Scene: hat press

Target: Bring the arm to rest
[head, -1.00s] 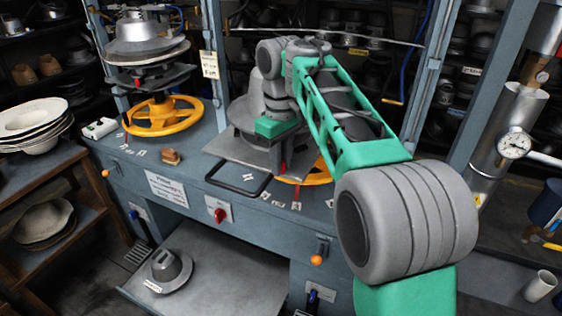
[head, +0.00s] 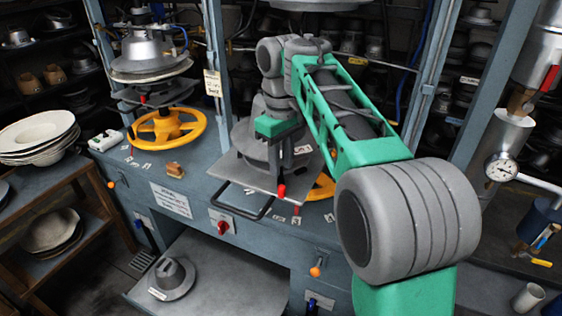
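My arm reaches from the lower right over the bench to the right-hand hat press. My gripper (head: 287,157) hangs below the green wrist part (head: 277,127), in front of the press. Its fingers blend with the grey metal behind, so I cannot tell whether they are open or touch anything. The press has a flat grey plate (head: 238,172), with a red-tipped lever (head: 282,190) at the plate's front edge. A yellow handwheel (head: 320,189) shows partly below it. My forearm hides part of the press's right side.
A second press with a yellow handwheel (head: 167,127) stands to the left. Hat blanks (head: 38,135) are stacked on a wooden rack at far left. A pipe with a gauge (head: 501,168) stands at right.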

